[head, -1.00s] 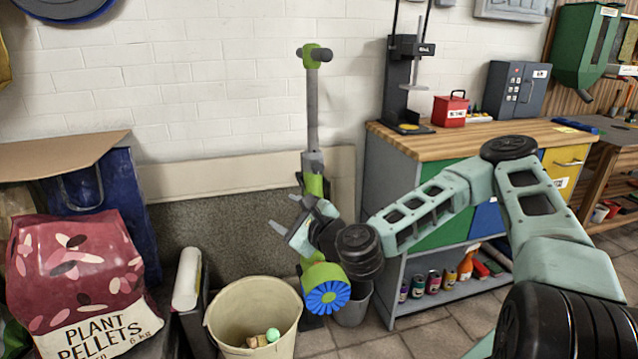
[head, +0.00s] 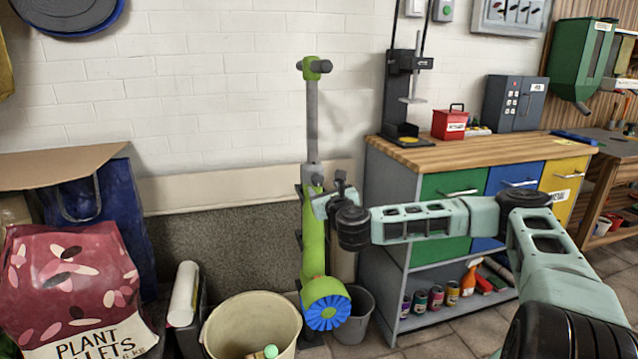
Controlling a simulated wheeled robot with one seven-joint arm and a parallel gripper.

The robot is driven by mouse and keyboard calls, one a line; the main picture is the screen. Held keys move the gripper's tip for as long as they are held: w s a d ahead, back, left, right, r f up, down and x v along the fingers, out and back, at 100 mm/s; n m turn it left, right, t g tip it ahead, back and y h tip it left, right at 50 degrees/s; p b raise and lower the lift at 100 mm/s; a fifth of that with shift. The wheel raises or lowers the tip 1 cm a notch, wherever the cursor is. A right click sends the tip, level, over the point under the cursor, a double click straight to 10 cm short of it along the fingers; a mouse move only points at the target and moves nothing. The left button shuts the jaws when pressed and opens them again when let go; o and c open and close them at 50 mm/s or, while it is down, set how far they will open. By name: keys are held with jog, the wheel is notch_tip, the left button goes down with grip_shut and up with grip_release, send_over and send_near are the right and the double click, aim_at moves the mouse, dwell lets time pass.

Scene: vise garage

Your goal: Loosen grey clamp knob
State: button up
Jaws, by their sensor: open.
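The green scooter (head: 314,250) stands upright against the wall, with a grey stem (head: 312,120) rising from its green body. A grey clamp collar (head: 312,172) sits where the stem meets the body. I cannot make out the knob clearly; it is small or hidden behind my gripper. My gripper (head: 318,203) is open. It points left at the scooter just below the collar, overlapping the scooter's right side in the picture. I cannot tell whether it touches anything.
A beige bucket (head: 252,325) and a grey bin (head: 354,318) stand near the scooter's base. The workbench (head: 480,152) is at the right, close to my arm. A plant pellets bag (head: 70,285) is at the left. The wall above the scooter is clear.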

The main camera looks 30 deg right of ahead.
aim_at(318, 181)
jog(key=x, duration=0.6)
jog(key=c, duration=1)
